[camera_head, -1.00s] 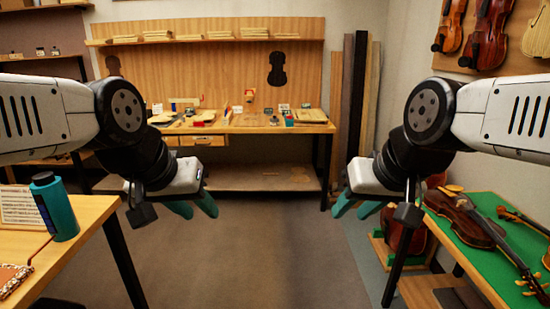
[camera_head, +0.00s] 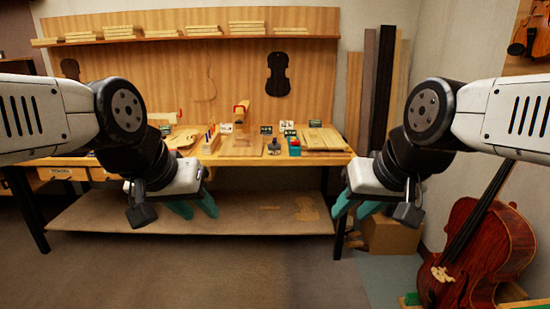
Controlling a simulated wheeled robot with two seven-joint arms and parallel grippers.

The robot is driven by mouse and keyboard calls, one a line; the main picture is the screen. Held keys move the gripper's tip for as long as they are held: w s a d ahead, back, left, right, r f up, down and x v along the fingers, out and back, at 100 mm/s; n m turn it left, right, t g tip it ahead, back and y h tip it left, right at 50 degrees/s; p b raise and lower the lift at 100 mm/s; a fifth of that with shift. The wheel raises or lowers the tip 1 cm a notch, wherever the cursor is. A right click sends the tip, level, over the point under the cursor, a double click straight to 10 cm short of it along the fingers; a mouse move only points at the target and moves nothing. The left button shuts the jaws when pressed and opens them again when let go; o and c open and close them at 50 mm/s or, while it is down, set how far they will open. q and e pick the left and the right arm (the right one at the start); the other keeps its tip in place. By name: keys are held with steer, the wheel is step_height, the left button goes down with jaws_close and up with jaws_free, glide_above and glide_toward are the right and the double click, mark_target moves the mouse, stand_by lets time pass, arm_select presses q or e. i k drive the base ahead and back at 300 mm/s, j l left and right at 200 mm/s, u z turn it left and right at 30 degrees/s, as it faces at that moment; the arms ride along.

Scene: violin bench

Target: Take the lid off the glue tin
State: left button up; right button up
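Several small items stand on the far workbench (camera_head: 330,158). Among them is a small dark pot-like item (camera_head: 274,146) near the middle; it may be the glue tin, but it is too small to tell, and I make out no lid clearly. My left gripper (camera_head: 194,207) is open and empty, with its teal fingers apart, in front of the bench and below its top. My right gripper (camera_head: 355,207) is also open and empty, to the right. Neither touches anything.
A small red and teal item (camera_head: 294,147) and a wooden board (camera_head: 322,139) lie on the bench. A lower shelf (camera_head: 250,215) runs beneath it. A cello (camera_head: 478,255) leans at the right, with a cardboard-brown box (camera_head: 391,235) nearby. The floor ahead is clear.

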mark_target(274, 146)
steer(key=i, duration=2.05)
steer(key=i+u, duration=0.3)
steer(key=i+l+u, duration=0.25)
steer(key=j, duration=0.1)
